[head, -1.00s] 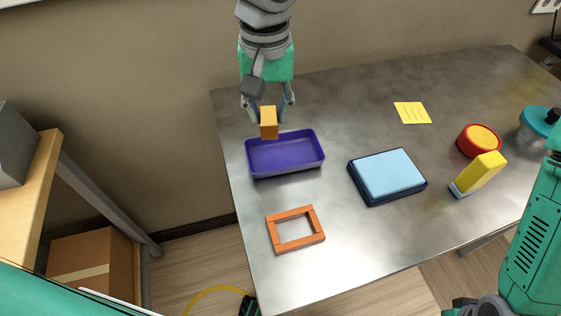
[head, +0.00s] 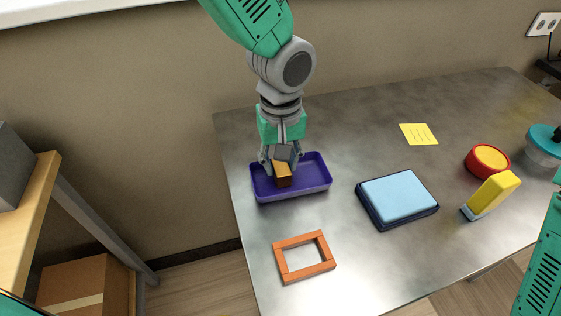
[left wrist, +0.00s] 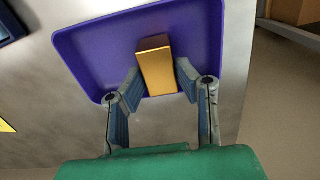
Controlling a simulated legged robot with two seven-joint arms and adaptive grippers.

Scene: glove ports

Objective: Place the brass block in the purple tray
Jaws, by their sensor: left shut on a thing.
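The brass block (head: 283,174) is in my left gripper (head: 280,165), within the outline of the purple tray (head: 318,189) in the head view. In the left wrist view the block (left wrist: 155,66) sits between the two fingers of my left gripper (left wrist: 153,84), over the tray's floor (left wrist: 98,50). My left gripper is shut on the block. I cannot tell whether the block touches the tray floor. My right gripper is not in view.
An orange frame (head: 280,260) lies in front of the tray. A blue pad in a dark tray (head: 400,197), a yellow block (head: 494,192), a red round container (head: 486,160) and a yellow note (head: 418,134) are to the right. Bare metal table lies between.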

